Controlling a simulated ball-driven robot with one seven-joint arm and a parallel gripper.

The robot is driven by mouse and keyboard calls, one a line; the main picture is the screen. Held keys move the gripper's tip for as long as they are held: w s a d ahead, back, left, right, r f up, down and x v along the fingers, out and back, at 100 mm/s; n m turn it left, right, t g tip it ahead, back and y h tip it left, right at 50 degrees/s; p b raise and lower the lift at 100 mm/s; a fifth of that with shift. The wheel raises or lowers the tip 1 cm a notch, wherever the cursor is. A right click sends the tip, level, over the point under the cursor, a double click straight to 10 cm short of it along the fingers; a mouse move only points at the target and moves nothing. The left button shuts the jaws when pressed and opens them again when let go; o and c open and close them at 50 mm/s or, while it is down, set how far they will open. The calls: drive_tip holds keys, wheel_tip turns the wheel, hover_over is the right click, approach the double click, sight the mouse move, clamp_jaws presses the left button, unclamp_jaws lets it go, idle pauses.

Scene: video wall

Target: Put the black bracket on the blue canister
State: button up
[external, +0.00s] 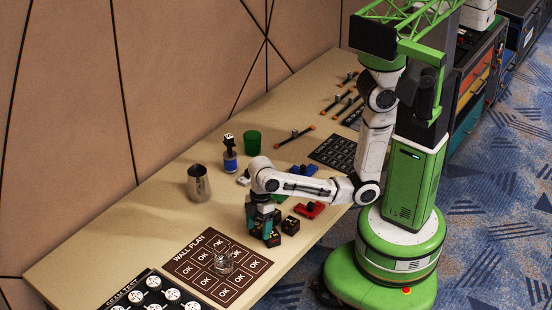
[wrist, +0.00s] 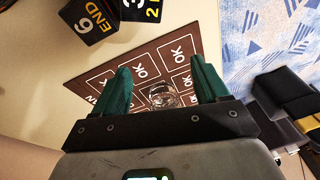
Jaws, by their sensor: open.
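A small blue canister (external: 230,164) stands upright on the table, left of the green cup in the external view. A black piece (external: 229,142) with a pale top rises from it; I cannot tell whether this is the black bracket or part of the canister. My gripper (external: 261,226), with teal fingers, points down near the table's front edge beside black blocks, well in front of the canister. In the wrist view my gripper (wrist: 161,72) is open, with nothing held between its fingers. The canister is outside the wrist view.
Black lettered blocks (wrist: 91,22) sit close to the gripper. A clear glass object (external: 223,264) stands on the brown wall plan mat (external: 190,270). A metal pitcher (external: 198,184), green cup (external: 252,143) and red piece (external: 309,209) stand around. The table's left back is clear.

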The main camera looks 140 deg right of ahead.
drive_tip(key=s+a+n, duration=0.1)
drive_tip(key=s+a, duration=0.2)
drive_tip(key=a, duration=0.5)
drive_tip(key=s+a+g+h, duration=0.1)
drive_tip(key=s+a, duration=0.3)
drive_tip(key=a, duration=0.4)
drive_tip(key=shift+a+f+n, duration=0.2)
drive_tip(key=shift+a+n, duration=0.15)
drive_tip(key=shift+n, duration=0.05)
